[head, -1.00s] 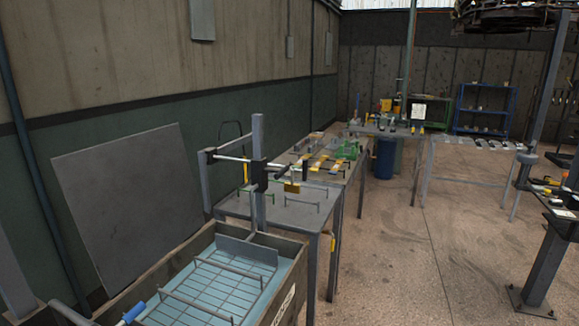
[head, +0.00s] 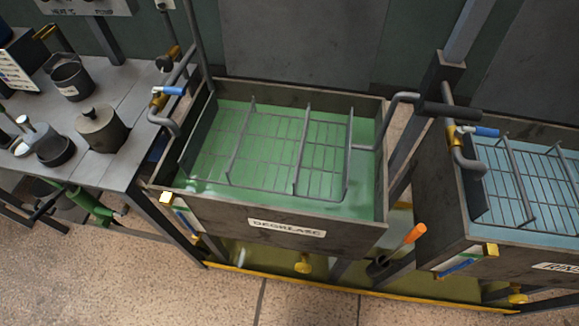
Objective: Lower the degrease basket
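The degrease tank (head: 230,207) is a dark open box of green liquid in the middle of the head view, with a label reading DEGREASE (head: 287,229) on its front. The wire degrease basket (head: 298,163) lies level inside the tank, with raised bars across it. I cannot tell whether its mesh is just above or just under the liquid. My gripper is not in view.
A rinse tank (head: 443,218) with blue liquid and a wire rack stands at the right, beyond a grey post. A bench (head: 105,173) with pots is at the left. Blue-handled taps (head: 170,91) sit at tank corners. Floor in front is free.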

